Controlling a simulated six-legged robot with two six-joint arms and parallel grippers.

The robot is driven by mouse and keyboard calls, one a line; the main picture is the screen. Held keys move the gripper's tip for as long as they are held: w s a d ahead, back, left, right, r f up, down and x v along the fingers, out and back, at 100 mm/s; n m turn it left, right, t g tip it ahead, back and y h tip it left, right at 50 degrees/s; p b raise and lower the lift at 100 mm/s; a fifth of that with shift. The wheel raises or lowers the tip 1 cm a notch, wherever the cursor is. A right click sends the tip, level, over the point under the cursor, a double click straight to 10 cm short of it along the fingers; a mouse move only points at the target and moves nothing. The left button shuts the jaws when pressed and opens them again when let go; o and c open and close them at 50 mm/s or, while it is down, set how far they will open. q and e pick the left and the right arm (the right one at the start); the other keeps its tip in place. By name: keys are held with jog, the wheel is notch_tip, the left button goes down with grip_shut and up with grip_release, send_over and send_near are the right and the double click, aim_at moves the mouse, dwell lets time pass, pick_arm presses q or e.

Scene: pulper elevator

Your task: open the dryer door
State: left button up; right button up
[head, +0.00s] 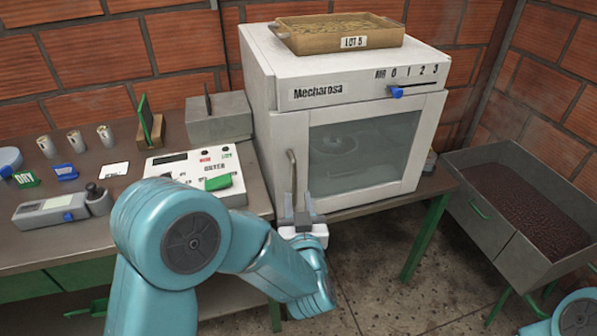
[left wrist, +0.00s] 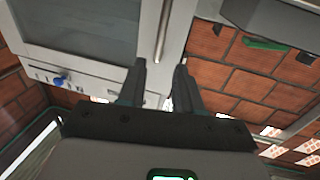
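The dryer (head: 365,75) is a white box marked "Mecharosa" on the table. Its door (head: 405,192) has a dark glass window and looks shut. A vertical metal bar handle (head: 292,172) is on the door's left side. My left gripper (head: 300,205) points at the handle's lower end from the front. In the left wrist view, the two dark fingers of my left gripper (left wrist: 160,68) are apart, and the handle (left wrist: 162,32) lines up with the gap between them. Whether the fingers touch it is unclear. My right gripper is out of view.
A wooden tray (head: 335,30) marked "LOT 5" sits on the dryer. A blue slider knob (head: 396,92) is above the door. A control box (head: 195,172) stands left of the dryer. A grey bin (head: 490,215) of dark beans is at right. Floor in front is open.

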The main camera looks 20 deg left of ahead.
aim_at(294, 174)
pick_arm(q)
jog(key=p+x, duration=0.1)
jog(key=x, duration=0.9)
jog(key=shift+w+a, duration=0.2)
jog(key=shift+w, duration=0.1)
jog(key=shift+d, duration=0.1)
grip_shut()
